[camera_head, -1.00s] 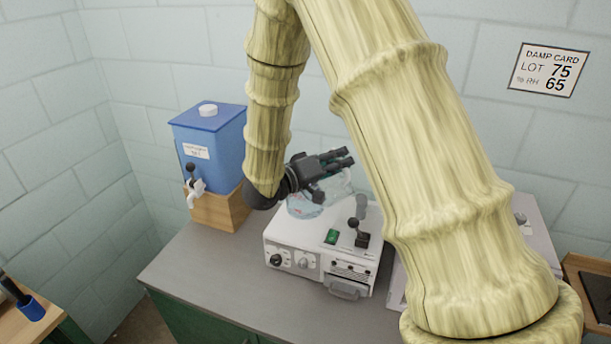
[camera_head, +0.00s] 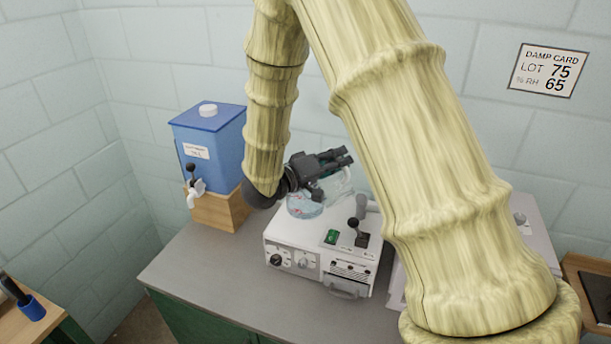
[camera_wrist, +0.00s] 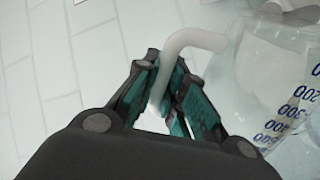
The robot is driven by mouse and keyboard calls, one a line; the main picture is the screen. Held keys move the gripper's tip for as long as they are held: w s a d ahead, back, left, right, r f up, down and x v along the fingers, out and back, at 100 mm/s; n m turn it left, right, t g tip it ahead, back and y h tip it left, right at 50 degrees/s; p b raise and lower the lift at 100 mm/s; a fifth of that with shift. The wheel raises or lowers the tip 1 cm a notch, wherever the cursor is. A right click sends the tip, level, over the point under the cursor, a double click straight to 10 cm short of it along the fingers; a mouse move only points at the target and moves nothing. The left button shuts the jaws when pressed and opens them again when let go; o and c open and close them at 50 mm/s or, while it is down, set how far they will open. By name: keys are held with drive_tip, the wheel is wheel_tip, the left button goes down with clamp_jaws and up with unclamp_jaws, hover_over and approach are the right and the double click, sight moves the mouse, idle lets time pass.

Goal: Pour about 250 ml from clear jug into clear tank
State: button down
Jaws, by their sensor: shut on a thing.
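The clear jug (camera_head: 341,182) is in the air at the white machine, partly hidden behind my gripper (camera_head: 340,160). In the wrist view my gripper (camera_wrist: 172,95) is shut on its pale curved handle (camera_wrist: 195,38). The jug's clear wall (camera_wrist: 275,60) with blue volume numbers fills the right side there, the numbers slanted; its water level is hard to read. The clear tank (camera_head: 305,207) is a low round vessel on the machine's top, below and beside my gripper. It shows bluish liquid with small red marks. I cannot make out a stream between the two.
The white machine (camera_head: 300,246) has knobs, a green switch and an upright lever (camera_head: 353,226) near the tank. A blue water container (camera_head: 210,150) with a tap stands on a wooden block at left. The grey bench (camera_head: 205,275) is clear in front.

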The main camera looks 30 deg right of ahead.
sight(347, 174)
drive_tip(key=shift+w+r+n+p, duration=0.2)
drive_tip(key=shift+w+n+p, duration=0.2)
drive_tip(key=shift+w, duration=0.05)
idle(1.6)
drive_tip(key=shift+s+f+b, duration=0.2)
drive_tip(key=shift+f+b, duration=0.1)
drive_tip(key=shift+b, duration=0.1)
drive_tip(key=s+f+m+b, duration=0.2)
drive_tip(key=b, duration=0.1)
drive_tip(key=shift+s+m, duration=0.15)
drive_tip(key=shift+m, duration=0.25)
drive_tip(key=shift+s+d+f+m+b, duration=0.15)
drive_tip(key=shift+s+f+m+b, duration=0.2)
drive_tip(key=shift+m+b, duration=0.25)
drive_tip(key=shift+s+m, duration=0.35)
drive_tip(key=shift+m, duration=0.15)
drive_tip(key=shift+s+b, duration=0.1)
drive_tip(key=shift+b, duration=0.2)
idle(0.4)
